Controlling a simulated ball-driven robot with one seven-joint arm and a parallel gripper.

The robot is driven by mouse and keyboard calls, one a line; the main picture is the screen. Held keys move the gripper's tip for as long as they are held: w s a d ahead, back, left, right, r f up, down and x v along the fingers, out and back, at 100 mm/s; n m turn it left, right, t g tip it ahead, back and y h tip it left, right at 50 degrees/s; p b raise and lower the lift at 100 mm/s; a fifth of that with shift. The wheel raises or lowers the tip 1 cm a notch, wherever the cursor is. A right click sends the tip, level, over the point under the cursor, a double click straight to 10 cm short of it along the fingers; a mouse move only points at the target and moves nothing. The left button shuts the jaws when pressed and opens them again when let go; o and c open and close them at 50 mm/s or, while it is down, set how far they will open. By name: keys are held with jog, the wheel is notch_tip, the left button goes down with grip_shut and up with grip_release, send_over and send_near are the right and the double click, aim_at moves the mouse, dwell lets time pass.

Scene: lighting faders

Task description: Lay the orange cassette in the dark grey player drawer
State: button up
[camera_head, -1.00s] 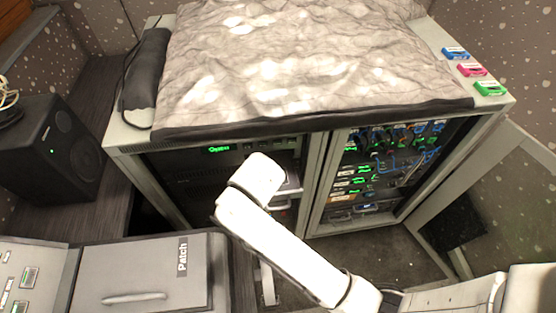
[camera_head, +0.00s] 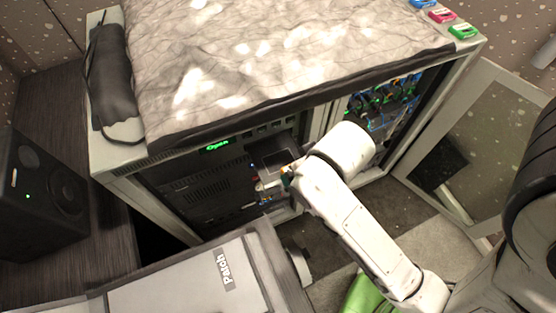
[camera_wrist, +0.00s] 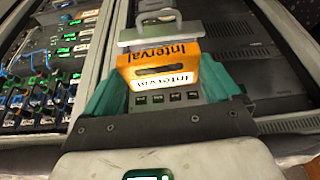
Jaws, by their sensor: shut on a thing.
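The orange cassette (camera_wrist: 180,66), labelled "Interval", is between the teal fingers of my gripper (camera_wrist: 166,84), which is shut on it. In the wrist view a light grey front bar with a handle (camera_wrist: 150,36) lies just beyond the cassette; it appears to belong to the pulled-out player drawer. The cassette overlaps the drawer area, and I cannot tell whether it touches the drawer floor. In the head view the dark drawer area (camera_head: 281,150) is under the green "Open" display, beside my gripper (camera_head: 286,178). My arm hides part of it, and the cassette is hard to make out there.
Blue, pink and green cassettes (camera_head: 441,15) lie on the cabinet's far right corner. A cabled rack (camera_head: 385,100) is right of the player. An open door panel (camera_head: 475,140) stands at right. The "Patch" desk box (camera_head: 200,285) and a speaker (camera_head: 45,195) are at left.

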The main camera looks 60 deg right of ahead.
jog(key=s+d, duration=0.1)
jog(key=s, duration=0.2)
send_over(279, 160)
jog(key=s, duration=0.1)
jog(key=shift+m, duration=0.4)
jog(key=f, duration=0.5)
jog(key=a+f, duration=0.1)
jog(key=f, duration=0.2)
jog(key=shift+s+f, duration=0.2)
jog(key=shift+f, duration=0.05)
jog(key=shift+w+d+f, duration=0.1)
jog(key=shift+w+f, duration=0.1)
jog(key=shift+f, duration=1.6)
jog(key=shift+f, duration=0.1)
jog(key=o, duration=0.8)
jog(key=shift+o, duration=0.2)
